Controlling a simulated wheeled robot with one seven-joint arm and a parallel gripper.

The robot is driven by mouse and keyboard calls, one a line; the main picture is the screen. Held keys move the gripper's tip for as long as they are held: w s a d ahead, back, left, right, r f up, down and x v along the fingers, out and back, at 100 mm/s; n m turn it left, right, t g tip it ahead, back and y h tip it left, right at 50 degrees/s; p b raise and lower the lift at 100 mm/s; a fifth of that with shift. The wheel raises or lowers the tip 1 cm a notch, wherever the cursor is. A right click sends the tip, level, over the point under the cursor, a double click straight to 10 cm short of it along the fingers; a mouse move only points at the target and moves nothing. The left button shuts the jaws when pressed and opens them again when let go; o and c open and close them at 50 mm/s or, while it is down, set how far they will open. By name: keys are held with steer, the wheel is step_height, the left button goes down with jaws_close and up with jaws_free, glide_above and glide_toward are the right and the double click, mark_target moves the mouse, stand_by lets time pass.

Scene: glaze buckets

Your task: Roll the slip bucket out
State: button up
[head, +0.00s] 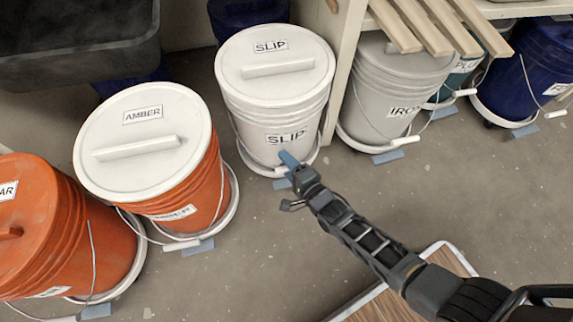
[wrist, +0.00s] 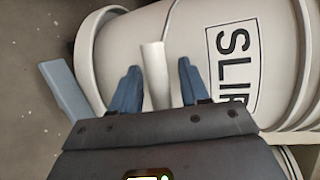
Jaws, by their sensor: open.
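The slip bucket (head: 275,107) is white with a lid and SLIP labels. It stands upright on a low white wheeled base (head: 246,160) with a blue tab (head: 282,184) at its front. My gripper (head: 288,160) is at the lower front of this bucket. In the wrist view my gripper (wrist: 158,75) has its two blue fingers apart, with the white handle grip (wrist: 155,62) between them. Whether either finger touches the grip is unclear. The bucket's wall and label (wrist: 235,65) show behind, and the blue tab (wrist: 64,90) shows at the left.
The orange amber bucket (head: 190,195) stands close on the left, with another orange bucket (head: 50,230) beyond it. The grey iron bucket (head: 385,90) is on the right, past a shelf post (head: 342,70). A wood-topped board (head: 375,306) lies in front. Floor between is clear.

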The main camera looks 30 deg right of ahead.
steer(key=shift+w, duration=0.15)
steer(key=shift+c, duration=0.3)
jaws_close()
stand_by(0.3)
